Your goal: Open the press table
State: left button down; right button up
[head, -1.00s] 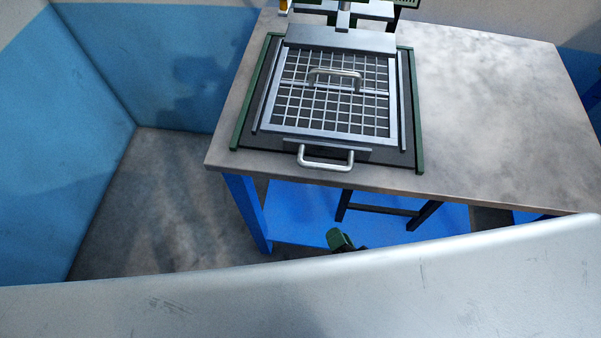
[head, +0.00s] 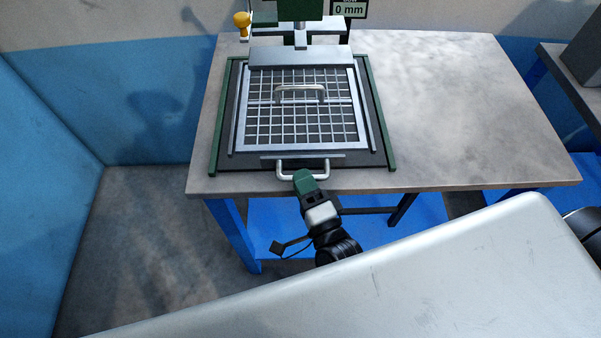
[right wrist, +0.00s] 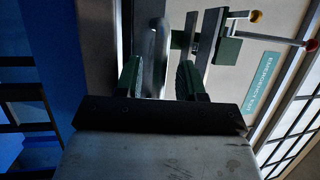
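The press table (head: 224,164) is a dark plate between green side rails, with a silver grid frame (head: 241,140) lying on it. A silver front handle (head: 327,170) sticks out at its near edge. My right gripper (head: 303,177) is at this handle, coming from below. In the right wrist view the two green fingers (right wrist: 159,78) are apart, with the handle bar (right wrist: 159,45) between them and gaps showing on both sides. My left gripper is not in view.
The grid frame has its own small handle (head: 300,88) in the middle. The press head (head: 300,10) stands behind, beside a "0 mm" display (head: 349,10) and a yellow knob (head: 242,20). The worktop (head: 450,110) is bare to the right.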

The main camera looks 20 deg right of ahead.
jog(key=shift+w+r, duration=0.1)
jog(key=shift+w, duration=0.6)
grip_shut()
jog(key=shift+s+a, duration=0.1)
